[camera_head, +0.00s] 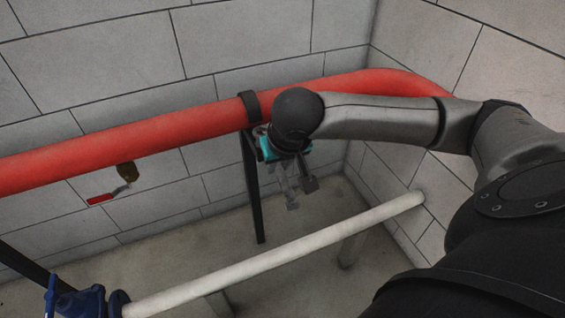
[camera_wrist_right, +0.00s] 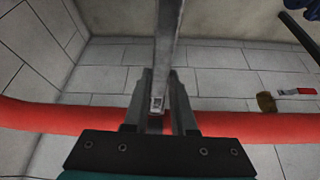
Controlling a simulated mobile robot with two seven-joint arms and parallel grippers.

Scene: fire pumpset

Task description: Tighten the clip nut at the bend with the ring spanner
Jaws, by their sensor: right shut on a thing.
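The red pipe (camera_head: 130,135) runs along the block wall and bends at the right; it also crosses the right wrist view (camera_wrist_right: 245,125). A dark clip (camera_head: 250,106) wraps the pipe on top of a black post (camera_head: 253,195). I cannot make out its nut; my right arm is just right of the clip and covers the pipe there. My right gripper (camera_head: 294,188) points down below the pipe. In the right wrist view its fingers (camera_wrist_right: 158,98) are shut on a grey metal spanner (camera_wrist_right: 167,45), which runs out of the top edge. The spanner's ring end is not seen. My left gripper is not in view.
A brass valve (camera_head: 126,171) with a red lever (camera_head: 101,199) hangs below the pipe at left. A pale pipe (camera_head: 280,257) crosses low in front, ending at a blue valve (camera_head: 87,303). Block walls meet in a corner behind the bend.

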